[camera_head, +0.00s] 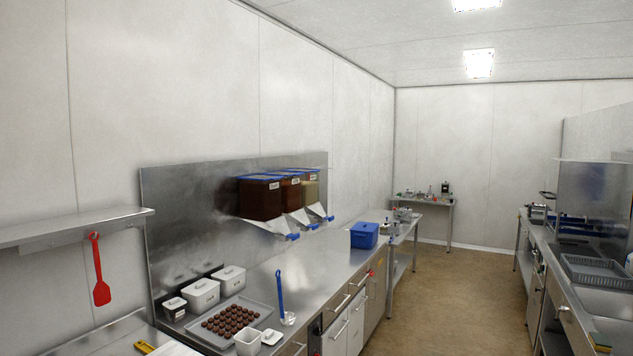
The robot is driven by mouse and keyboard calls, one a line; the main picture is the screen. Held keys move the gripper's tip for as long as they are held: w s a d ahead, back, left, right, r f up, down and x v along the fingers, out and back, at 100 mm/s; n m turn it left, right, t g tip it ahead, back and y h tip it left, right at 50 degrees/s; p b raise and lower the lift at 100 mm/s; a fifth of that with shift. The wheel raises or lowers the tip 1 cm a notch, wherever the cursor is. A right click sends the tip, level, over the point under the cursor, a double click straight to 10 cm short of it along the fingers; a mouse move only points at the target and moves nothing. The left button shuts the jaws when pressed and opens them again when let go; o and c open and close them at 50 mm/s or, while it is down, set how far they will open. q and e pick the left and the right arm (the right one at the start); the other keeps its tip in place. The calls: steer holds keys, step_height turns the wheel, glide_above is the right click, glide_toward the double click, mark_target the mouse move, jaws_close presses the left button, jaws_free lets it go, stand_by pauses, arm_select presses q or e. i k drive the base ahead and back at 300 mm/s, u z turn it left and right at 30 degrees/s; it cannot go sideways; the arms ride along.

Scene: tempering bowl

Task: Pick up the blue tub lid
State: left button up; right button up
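A blue tub (363,241) stands upright on the far end of the left steel counter. Its top looks covered by a blue lid (365,227), though the seam is too small to make out. Several wall dispensers with dark contents (260,199) hang above the counter and also have blue tops. No separate blue lid shows lying loose. Neither of my grippers is in view.
The left counter (318,268) holds a tray of chocolates (231,321), white tubs (200,294) and a blue-handled tool (280,290). A red spatula (100,285) hangs at left. The brown floor (455,300) is clear between the left and right counters.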

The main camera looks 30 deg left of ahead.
mark_target(362, 227)
steer(key=u, duration=0.15)
steer(key=i, duration=2)
steer(key=u, duration=0.9)
steer(key=i, duration=1.1)
steer(key=u, duration=0.45)
